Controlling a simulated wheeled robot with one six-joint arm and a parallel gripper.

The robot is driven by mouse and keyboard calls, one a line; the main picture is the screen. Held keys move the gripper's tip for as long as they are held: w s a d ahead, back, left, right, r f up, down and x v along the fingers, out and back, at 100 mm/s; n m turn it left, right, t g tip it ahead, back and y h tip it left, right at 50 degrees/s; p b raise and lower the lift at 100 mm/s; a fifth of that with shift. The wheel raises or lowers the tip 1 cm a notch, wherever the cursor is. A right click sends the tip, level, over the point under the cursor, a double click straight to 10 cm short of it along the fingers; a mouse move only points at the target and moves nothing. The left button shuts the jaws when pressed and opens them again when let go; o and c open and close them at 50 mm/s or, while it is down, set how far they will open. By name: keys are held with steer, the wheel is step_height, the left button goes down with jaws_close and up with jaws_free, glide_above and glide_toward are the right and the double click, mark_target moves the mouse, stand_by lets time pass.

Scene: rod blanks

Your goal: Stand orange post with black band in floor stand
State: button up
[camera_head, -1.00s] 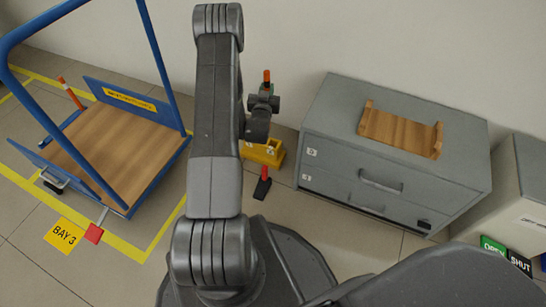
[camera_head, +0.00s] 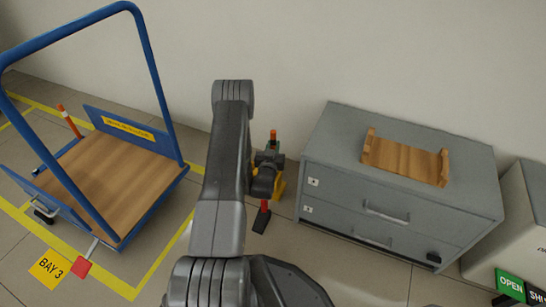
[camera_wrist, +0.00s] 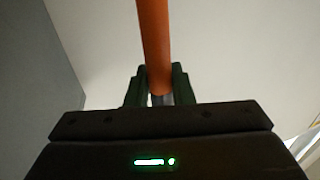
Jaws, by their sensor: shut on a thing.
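My gripper (camera_head: 272,148) is shut on the orange post (camera_head: 273,135), whose top sticks up above the jaws. In the wrist view the post (camera_wrist: 154,45) rises from between the two dark green fingers (camera_wrist: 160,86), close to upright. A grey part shows below the orange, between the fingers. I cannot make out a black band. The yellow floor stand (camera_head: 280,187) is on the floor by the wall, left of the grey cabinet. My wrist covers most of it. The post's lower end is hidden, so I cannot tell whether it touches the stand.
A red and black piece (camera_head: 261,219) is on the floor in front of the stand. The grey drawer cabinet (camera_head: 340,150) stands close on the right, with a wooden tray (camera_head: 405,160) on top. A blue cart (camera_head: 110,190) and another orange post (camera_head: 68,119) with a white band are left.

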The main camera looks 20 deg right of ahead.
steer(key=shift+f+b, duration=0.7)
steer(key=shift+f, duration=1.55)
steer(key=o, duration=0.8)
steer(key=shift+c, duration=0.2)
steer(key=p+v, duration=0.4)
steer(key=v, duration=0.8)
steer(key=shift+w+a+r, duration=0.1)
steer(key=shift+r, duration=0.1)
